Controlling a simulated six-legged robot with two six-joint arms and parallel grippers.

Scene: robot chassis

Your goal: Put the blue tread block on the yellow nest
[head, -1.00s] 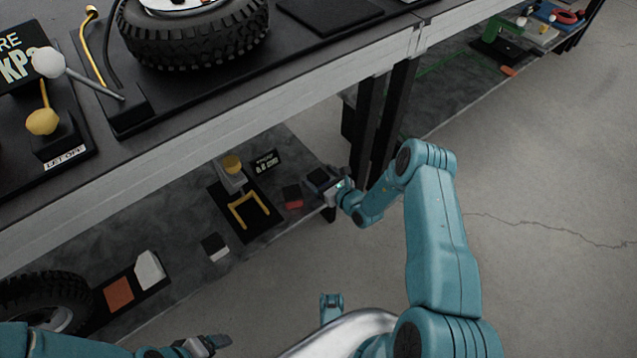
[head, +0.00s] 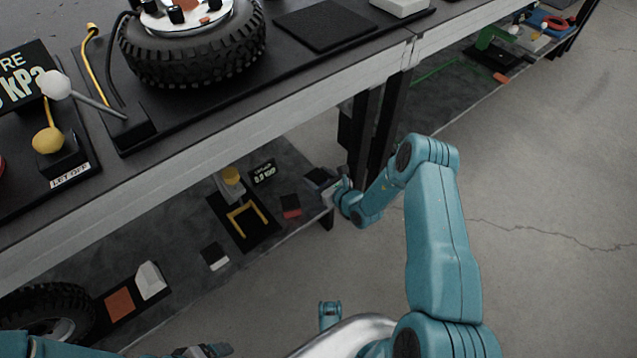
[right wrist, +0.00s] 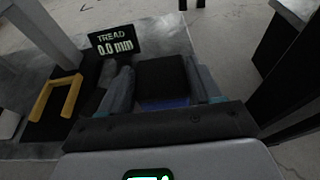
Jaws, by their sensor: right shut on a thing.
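The blue tread block (right wrist: 160,78) sits between the fingers of my right gripper (right wrist: 163,88) in the right wrist view. It has a black top and a blue face. In the head view my right gripper (head: 325,182) is over the right end of the lower shelf, and the block's blue is hard to make out there. The yellow nest (head: 240,208) is a U-shaped yellow bracket on a black plate, left of the gripper; it also shows at the left of the right wrist view (right wrist: 60,82). My left gripper (head: 205,350) is at the bottom edge, partly cut off.
A red-and-black block (head: 291,206) lies between nest and gripper; a white-and-black block (head: 214,256) lies left of the nest. A tread sign (head: 264,172) stands behind. The upper bench (head: 200,135) overhangs the shelf, and dark bench legs (head: 375,125) stand near my right gripper.

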